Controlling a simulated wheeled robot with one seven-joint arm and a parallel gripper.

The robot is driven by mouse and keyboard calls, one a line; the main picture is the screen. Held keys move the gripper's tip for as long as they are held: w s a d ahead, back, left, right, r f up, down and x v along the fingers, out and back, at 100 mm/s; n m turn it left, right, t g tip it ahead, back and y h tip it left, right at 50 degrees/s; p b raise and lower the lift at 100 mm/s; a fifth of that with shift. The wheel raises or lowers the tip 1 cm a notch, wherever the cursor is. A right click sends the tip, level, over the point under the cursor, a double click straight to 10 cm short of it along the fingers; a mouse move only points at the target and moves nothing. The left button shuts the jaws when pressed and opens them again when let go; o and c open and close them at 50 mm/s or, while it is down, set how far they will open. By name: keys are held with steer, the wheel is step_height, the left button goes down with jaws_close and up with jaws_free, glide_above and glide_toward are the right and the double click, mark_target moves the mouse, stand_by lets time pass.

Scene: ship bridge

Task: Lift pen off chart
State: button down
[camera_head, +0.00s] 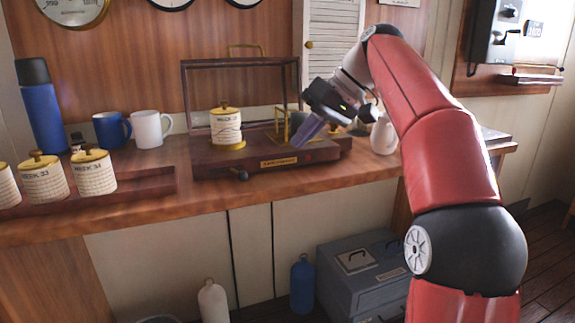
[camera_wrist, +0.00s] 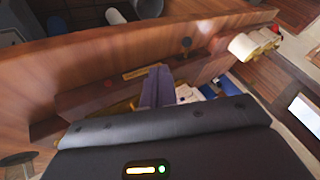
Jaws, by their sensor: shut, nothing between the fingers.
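A barograph stands on the bench, with a dark wooden base (camera_head: 215,169), a brass label plate and a framed case behind. Its chart drum (camera_head: 226,127), marked with a week number, stands on the left of the base. I cannot make out the pen on the chart. A small lever with a black knob (camera_head: 240,175) sticks out at the base's front; it also shows in the wrist view (camera_wrist: 185,43). My gripper (camera_head: 300,141) has its bluish fingers shut and empty, pointing down over the base, right of the drum. The fingertips (camera_wrist: 158,70) appear near the label plate (camera_wrist: 141,72).
Spare drums (camera_head: 92,172) stand in a rack at left, near a blue flask (camera_head: 41,110), a blue mug (camera_head: 110,130) and a white mug (camera_head: 147,130). A white jug (camera_head: 384,136) is close to my arm. Brass parts (camera_head: 282,126) stand behind my fingers.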

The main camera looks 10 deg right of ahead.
mark_target(234, 171)
steer(key=shift+w+d+r, duration=0.15)
steer(key=shift+d, duration=0.25)
steer(key=shift+w+d+r, duration=0.1)
steer(key=shift+w+d, duration=0.05)
steer(key=shift+d, duration=0.2)
steer(key=b+x, duration=0.1)
steer(key=x, duration=0.8)
steer(key=shift+a+f+b, duration=0.15)
steer(key=shift+a+b, duration=0.1)
steer(key=shift+b, duration=0.15)
steer(key=a, duration=0.1)
steer(key=s+a, duration=0.1)
steer(key=a, duration=0.1)
steer(key=shift+a, duration=0.1)
steer(key=shift+s+a, duration=0.25)
steer(key=shift+a, duration=0.2)
